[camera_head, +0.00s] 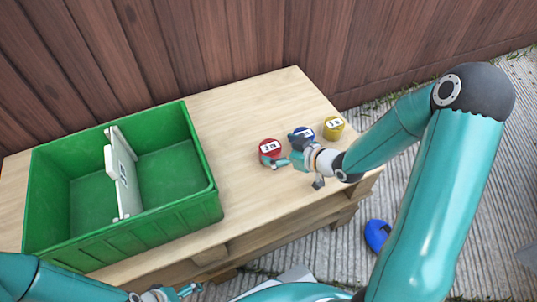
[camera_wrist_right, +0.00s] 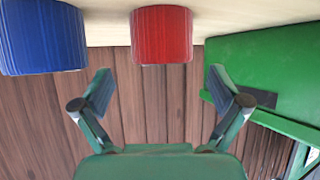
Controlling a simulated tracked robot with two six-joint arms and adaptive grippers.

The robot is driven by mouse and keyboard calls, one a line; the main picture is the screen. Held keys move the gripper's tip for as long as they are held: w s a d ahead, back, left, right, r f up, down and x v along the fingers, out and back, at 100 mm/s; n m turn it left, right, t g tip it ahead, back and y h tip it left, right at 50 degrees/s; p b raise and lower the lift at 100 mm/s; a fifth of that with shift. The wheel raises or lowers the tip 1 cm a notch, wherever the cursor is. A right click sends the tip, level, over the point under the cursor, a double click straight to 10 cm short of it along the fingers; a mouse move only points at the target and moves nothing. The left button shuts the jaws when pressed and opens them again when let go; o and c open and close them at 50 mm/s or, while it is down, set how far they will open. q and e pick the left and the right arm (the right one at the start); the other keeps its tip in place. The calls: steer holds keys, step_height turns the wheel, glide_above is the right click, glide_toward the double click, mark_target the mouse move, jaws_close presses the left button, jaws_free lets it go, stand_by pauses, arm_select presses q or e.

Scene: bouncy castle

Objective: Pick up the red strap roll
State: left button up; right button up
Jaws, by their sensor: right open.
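The red strap roll (camera_head: 270,146), with a white label on top, stands upright on the wooden table. My right gripper (camera_head: 286,152) is open and empty close to it, at its right. In the right wrist view, which looks upside down, the red roll (camera_wrist_right: 161,35) lies ahead of the gap between the spread fingers (camera_wrist_right: 160,88), not between them. My left gripper (camera_head: 180,292) is at the bottom edge of the head view, small and partly cut off; its jaws are unclear.
A blue roll (camera_head: 305,131) is just behind my right gripper, partly hidden, and shows in the wrist view (camera_wrist_right: 42,36). A yellow roll (camera_head: 333,130) stands further right. A green crate (camera_head: 190,215) with a white divider (camera_head: 125,175) fills the table's left. A wooden fence (camera_head: 220,40) runs behind.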

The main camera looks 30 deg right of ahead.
mark_target(271, 147)
steer(key=b+x, duration=0.1)
steer(key=x, duration=0.3)
steer(key=shift+s+a+f, duration=0.1)
steer(key=shift+f, duration=0.05)
steer(key=c, duration=1.4)
